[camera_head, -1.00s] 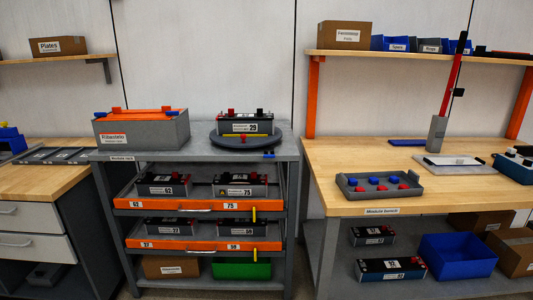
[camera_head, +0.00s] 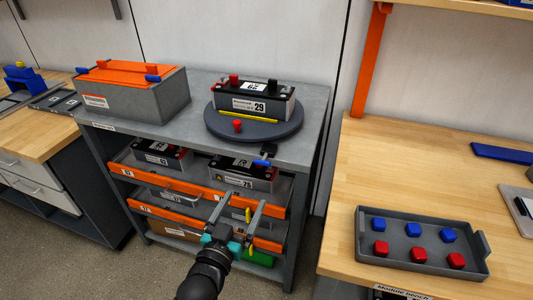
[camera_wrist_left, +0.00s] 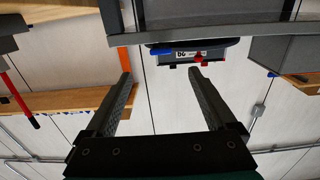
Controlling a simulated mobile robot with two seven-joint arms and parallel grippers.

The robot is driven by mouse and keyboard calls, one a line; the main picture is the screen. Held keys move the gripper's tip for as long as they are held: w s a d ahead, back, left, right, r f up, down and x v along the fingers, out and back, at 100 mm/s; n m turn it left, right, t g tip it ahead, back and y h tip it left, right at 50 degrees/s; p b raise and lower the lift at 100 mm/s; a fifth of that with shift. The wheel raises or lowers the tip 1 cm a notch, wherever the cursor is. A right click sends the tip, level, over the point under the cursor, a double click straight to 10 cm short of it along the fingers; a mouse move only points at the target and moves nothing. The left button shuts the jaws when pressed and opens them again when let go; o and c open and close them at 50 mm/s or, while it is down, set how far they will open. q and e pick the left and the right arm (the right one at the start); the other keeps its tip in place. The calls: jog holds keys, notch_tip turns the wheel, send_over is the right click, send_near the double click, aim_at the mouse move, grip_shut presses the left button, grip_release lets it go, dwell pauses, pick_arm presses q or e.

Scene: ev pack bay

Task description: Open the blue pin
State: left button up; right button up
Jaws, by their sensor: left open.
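A small blue pin (camera_head: 262,162) with a dark mount sits at the front edge of the grey bench, just before the round turntable (camera_head: 290,133). In the left wrist view the blue pin (camera_wrist_left: 160,51) shows beyond and between the fingertips. My left gripper (camera_head: 238,210) is open and empty, below and in front of the pin, with a gap to it. In the left wrist view its two fingers (camera_wrist_left: 160,73) are spread wide. The turntable carries battery module 29 (camera_head: 258,105), a yellow bar and a red knob. My right gripper is out of view.
Orange-fronted drawers (camera_head: 190,182) with battery modules sit under the bench, behind my left gripper. A grey box with an orange lid (camera_head: 135,73) stands on the bench's left. A tray (camera_head: 425,266) with blue and red caps lies on the wooden bench at right.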

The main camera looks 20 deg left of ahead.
aim_at(262, 163)
pick_arm(q)
jog(key=w+b, duration=0.1)
jog(key=w, duration=0.3)
jog(key=w+b, duration=0.1)
jog(key=w, duration=0.4)
jog(key=w+b, duration=0.1)
jog(key=w, duration=0.3)
jog(key=shift+w+d+r, duration=0.2)
jog(key=shift+r, duration=0.05)
jog(key=shift+w, duration=0.85)
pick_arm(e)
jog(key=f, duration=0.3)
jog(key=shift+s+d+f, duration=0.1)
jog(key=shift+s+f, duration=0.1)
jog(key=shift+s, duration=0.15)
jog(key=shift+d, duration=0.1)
pick_arm(q)
jog(key=shift+r, duration=0.1)
jog(key=shift+c, duration=0.2)
jog(key=c, duration=0.6)
grip_shut()
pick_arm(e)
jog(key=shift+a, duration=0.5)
